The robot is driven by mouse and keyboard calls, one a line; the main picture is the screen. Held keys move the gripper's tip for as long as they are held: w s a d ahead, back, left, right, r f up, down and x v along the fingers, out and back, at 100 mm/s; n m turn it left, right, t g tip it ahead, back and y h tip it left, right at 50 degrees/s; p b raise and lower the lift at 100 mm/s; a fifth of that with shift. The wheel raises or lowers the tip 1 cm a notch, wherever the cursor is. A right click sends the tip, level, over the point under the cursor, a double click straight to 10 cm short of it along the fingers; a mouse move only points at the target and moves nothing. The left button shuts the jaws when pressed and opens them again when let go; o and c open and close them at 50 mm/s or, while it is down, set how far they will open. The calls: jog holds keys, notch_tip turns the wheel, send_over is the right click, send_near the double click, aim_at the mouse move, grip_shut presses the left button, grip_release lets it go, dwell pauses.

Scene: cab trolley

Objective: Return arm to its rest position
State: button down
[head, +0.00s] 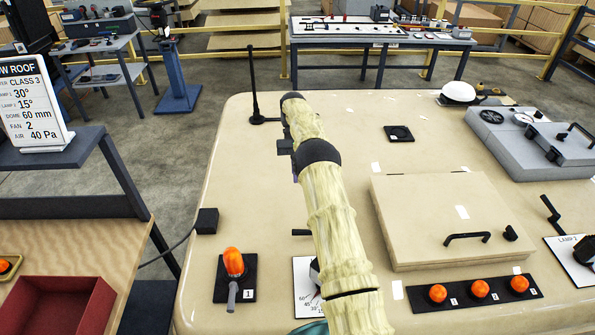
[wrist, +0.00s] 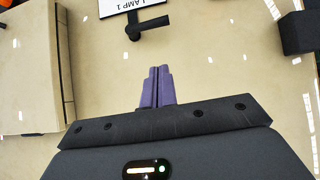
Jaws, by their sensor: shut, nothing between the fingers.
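My gripper (wrist: 158,88) shows in the wrist view with its two purple fingers together and nothing between them. It is above the bare beige roof panel (wrist: 215,75), with a black lever (wrist: 147,27) beside a LAMP 1 label (wrist: 128,4) ahead of it. In the head view my arm, in a pale cover, reaches from the bottom edge up over the beige panel (head: 240,135). My arm partly hides a white dial plate (head: 304,285).
A raised hatch (head: 420,205) with a black handle lies right of my arm. An orange lamp (head: 233,262) stands to its left. A thin black antenna (head: 254,90) rises at the far left. Several orange lamps (head: 479,289) sit on a strip, and a grey case (head: 535,145) lies far right.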

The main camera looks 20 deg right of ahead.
dwell(0.4)
jog(key=s+a+r+n+t+h, duration=0.1)
jog(key=s+a+r+t+h, duration=0.1)
jog(key=s+a+r+t, duration=0.4)
jog(key=s+a+n+t, duration=0.1)
jog(key=s+t, duration=0.1)
jog(key=s, duration=0.8)
jog(key=s+a+r+n+t, duration=0.1)
jog(key=s+a+t, duration=0.1)
jog(key=s, duration=0.9)
jog(key=shift+a+r, duration=0.2)
jog(key=shift+a, duration=0.1)
